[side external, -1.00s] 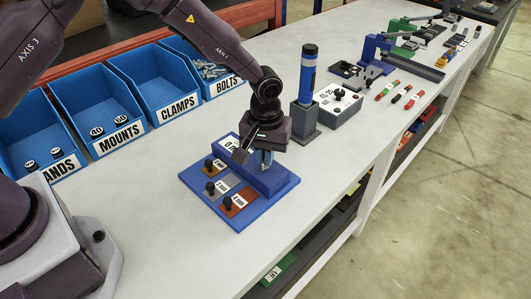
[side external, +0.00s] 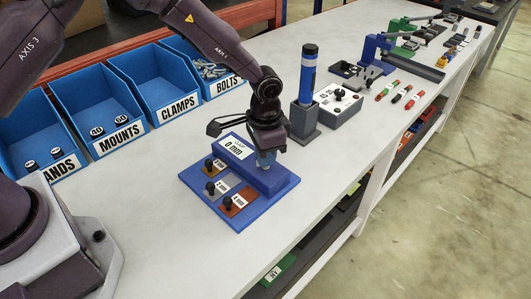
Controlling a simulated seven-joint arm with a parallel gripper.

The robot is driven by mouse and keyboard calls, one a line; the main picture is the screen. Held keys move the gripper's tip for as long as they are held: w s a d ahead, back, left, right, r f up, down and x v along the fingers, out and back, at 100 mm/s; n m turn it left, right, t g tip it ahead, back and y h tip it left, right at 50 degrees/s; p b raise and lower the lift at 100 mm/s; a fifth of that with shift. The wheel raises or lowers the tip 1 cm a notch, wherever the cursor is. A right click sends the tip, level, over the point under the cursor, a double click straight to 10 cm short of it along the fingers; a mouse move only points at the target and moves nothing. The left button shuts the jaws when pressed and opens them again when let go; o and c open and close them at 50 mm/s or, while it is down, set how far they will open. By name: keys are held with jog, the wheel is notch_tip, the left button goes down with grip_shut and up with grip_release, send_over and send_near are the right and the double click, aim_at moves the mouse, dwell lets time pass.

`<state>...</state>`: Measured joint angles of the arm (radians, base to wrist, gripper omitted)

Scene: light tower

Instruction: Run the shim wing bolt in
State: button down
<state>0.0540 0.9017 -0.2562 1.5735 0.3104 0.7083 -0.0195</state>
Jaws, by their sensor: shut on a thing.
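The blue shim fixture (side external: 199,202) lies flat on the bench, with a raised blue block along its back carrying a white "0 mm" label (side external: 234,148). My gripper (side external: 266,160) points down over the right part of this block and is shut on the shim wing bolt. The bolt is almost wholly hidden by the fingers, so how deep it sits cannot be seen. Several small shim plates with black knobs, including an orange one (side external: 238,204) and a grey one (side external: 221,184), lie in front of the block.
A dark grey stand holding a blue cylinder (side external: 308,75) rises close behind my gripper. A grey box (side external: 340,104) with knobs stands beside it. Blue bins (side external: 118,104) line the back left. The bench is clear left of the fixture and along its front edge.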

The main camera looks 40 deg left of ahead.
jog(key=m, duration=0.4)
jog(key=shift+w+r+m, duration=0.1)
jog(key=shift+r+m, duration=0.05)
jog(key=shift+m, duration=0.15)
jog(key=m, duration=0.3)
jog(key=shift+m, duration=0.4)
jog(key=m, duration=0.3)
jog(key=shift+m, duration=0.3)
jog(key=m, duration=0.3)
jog(key=shift+d+m, duration=0.1)
jog(key=shift+m, duration=0.2)
jog(key=m, duration=0.3)
jog(key=shift+m, duration=0.3)
jog(key=m, duration=0.3)
jog(key=shift+m, duration=0.3)
jog(key=m, duration=0.3)
jog(key=shift+m, duration=2.2)
